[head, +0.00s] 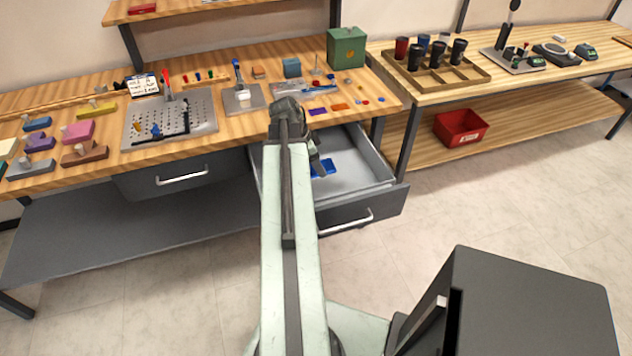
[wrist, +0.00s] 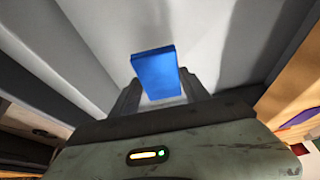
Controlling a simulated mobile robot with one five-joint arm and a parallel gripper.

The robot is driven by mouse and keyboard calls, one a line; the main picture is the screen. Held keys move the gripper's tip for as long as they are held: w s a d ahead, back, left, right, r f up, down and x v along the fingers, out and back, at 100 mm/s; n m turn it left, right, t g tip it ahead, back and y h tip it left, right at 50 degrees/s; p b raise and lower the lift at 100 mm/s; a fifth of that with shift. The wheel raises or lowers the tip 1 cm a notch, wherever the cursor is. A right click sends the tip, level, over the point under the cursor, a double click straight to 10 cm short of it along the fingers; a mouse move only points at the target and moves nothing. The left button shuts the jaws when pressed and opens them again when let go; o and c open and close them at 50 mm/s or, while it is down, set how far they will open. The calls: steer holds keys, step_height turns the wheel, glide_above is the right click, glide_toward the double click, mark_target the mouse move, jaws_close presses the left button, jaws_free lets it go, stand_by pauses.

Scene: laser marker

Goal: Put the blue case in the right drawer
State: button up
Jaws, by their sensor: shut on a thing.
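The blue case (head: 322,168) shows in the head view inside the outline of the open right drawer (head: 372,190), partly hidden by my arm. In the wrist view the blue case (wrist: 157,74) sits between the two dark fingers of my gripper (wrist: 160,92), which is shut on it. The pale drawer interior fills the view beyond the case. I cannot tell whether the case touches the drawer floor. In the head view my gripper (head: 318,170) is low, over the drawer, and mostly hidden by my arm. The left drawer (head: 182,180) is shut.
A second bench (head: 400,90) on the right holds a wooden tray of cups. A red bin (head: 460,127) stands on its lower shelf.

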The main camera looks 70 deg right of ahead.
mark_target(321, 185)
step_height(321, 185, down, 8)
steer(key=b, duration=0.6)
steer(key=shift+r, duration=0.3)
steer(key=shift+f, duration=0.2)
steer(key=o, duration=1.4)
steer(key=shift+r, duration=0.1)
steer(key=p+v, duration=1.1)
steer(key=shift+s+r, duration=0.15)
steer(key=shift+r, duration=0.25)
steer(key=shift+w+a+r, duration=0.15)
steer(key=shift+w+r, duration=0.1)
